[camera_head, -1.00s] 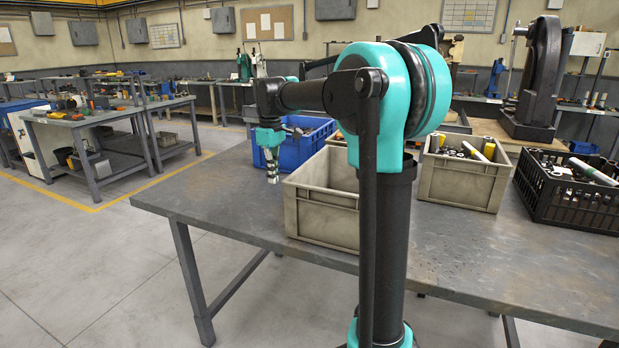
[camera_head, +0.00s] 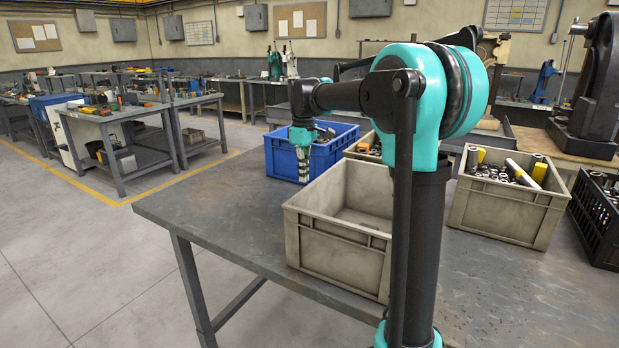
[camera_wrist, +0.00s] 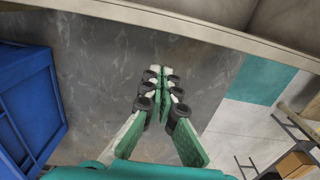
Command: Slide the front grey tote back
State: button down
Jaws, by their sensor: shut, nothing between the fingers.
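The front grey tote (camera_head: 338,251) is an open beige-grey crate near the front edge of the table (camera_head: 215,219). It looks empty where I can see inside; my arm hides its right part. My gripper (camera_head: 303,181) points down beside the tote's left side, in front of the blue crate in the head view. Its fingers are together and empty. In the wrist view, my gripper (camera_wrist: 160,78) is over bare table, and the tote's rim (camera_wrist: 190,26) crosses the top, apart from the fingertips.
A blue crate (camera_head: 282,160) stands behind my gripper; it also shows at left in the wrist view (camera_wrist: 25,105). A second grey tote (camera_head: 497,211) with parts and a black crate (camera_head: 594,225) stand at right. The table's left end is clear.

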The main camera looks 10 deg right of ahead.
aim_at(315, 199)
jog(key=shift+s+d+f, duration=0.4)
jog(key=shift+d+f, duration=0.15)
jog(key=shift+f, duration=0.75)
jog(key=shift+s+d+f, duration=0.4)
jog(key=shift+d+f, duration=0.1)
jog(key=shift+f, duration=0.85)
jog(key=shift+s+d+f, duration=0.4)
jog(key=shift+d+f, duration=0.15)
jog(key=shift+f, duration=0.75)
jog(key=s+d, duration=1.2)
jog(key=d, duration=0.5)
jog(key=shift+s+d, duration=0.2)
jog(key=shift+s, duration=0.1)
